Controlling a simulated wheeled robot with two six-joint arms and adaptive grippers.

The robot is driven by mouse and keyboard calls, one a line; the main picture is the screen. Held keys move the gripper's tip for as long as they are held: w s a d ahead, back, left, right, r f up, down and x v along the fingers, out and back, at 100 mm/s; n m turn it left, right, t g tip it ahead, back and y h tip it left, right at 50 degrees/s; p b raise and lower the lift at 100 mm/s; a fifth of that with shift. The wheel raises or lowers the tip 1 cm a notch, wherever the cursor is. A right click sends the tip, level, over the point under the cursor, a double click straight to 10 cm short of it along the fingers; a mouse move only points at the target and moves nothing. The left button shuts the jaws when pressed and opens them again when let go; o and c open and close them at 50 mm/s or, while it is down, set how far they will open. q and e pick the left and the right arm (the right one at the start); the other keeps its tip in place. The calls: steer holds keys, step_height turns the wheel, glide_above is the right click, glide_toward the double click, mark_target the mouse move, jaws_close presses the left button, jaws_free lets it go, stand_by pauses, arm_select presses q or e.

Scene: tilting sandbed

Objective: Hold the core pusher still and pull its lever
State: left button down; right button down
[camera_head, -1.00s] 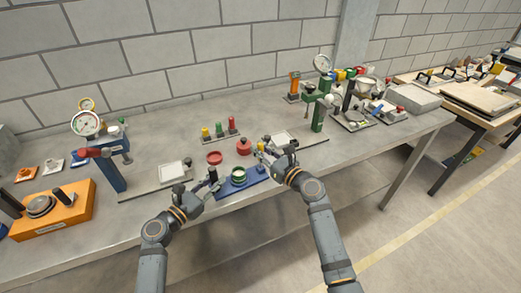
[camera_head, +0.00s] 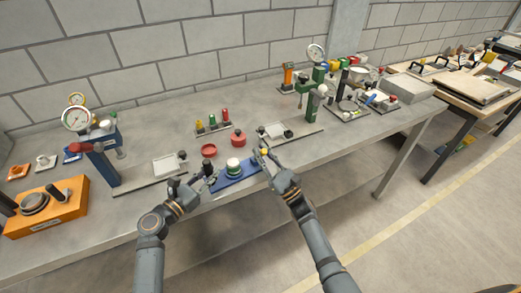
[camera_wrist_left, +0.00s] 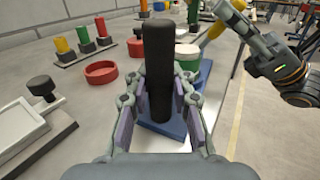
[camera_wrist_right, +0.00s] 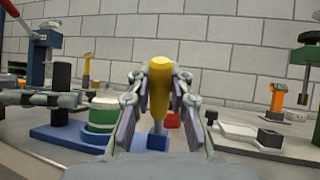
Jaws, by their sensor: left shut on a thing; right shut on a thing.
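The core pusher has a blue base (camera_head: 240,176), a green ring-shaped cup (camera_head: 233,172) with a white core (camera_head: 233,162) standing out of its top, a black upright post and a yellow-handled lever. My left gripper (camera_head: 211,177) is shut on the black post (camera_wrist_left: 158,65), one finger on each side. My right gripper (camera_head: 264,155) is shut on the yellow lever handle (camera_wrist_right: 159,88), whose metal rod runs down to a blue block (camera_wrist_right: 158,142). The green cup also shows in the left wrist view (camera_wrist_left: 188,64). In the head view, fingers partly hide the post and handle.
A red dish (camera_head: 208,150) and red pot (camera_head: 238,139) stand just behind the pusher. Flat plates with white trays lie left (camera_head: 168,166) and right (camera_head: 273,130). A blue press (camera_head: 103,162) and orange block (camera_head: 47,206) stand further left.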

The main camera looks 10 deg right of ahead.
arm_select(q)
steer(key=shift+w, duration=0.1)
arm_select(e)
steer(key=shift+s+d+f+t, duration=0.1)
steer(key=shift+d+f+t, duration=0.1)
steer(key=shift+t, duration=0.1)
arm_select(q)
steer(key=shift+a, duration=0.1)
arm_select(e)
steer(key=c, duration=1.2)
jaws_free()
arm_select(q)
steer(key=c, duration=1.1)
jaws_free()
arm_select(e)
steer(key=v, duration=1.2)
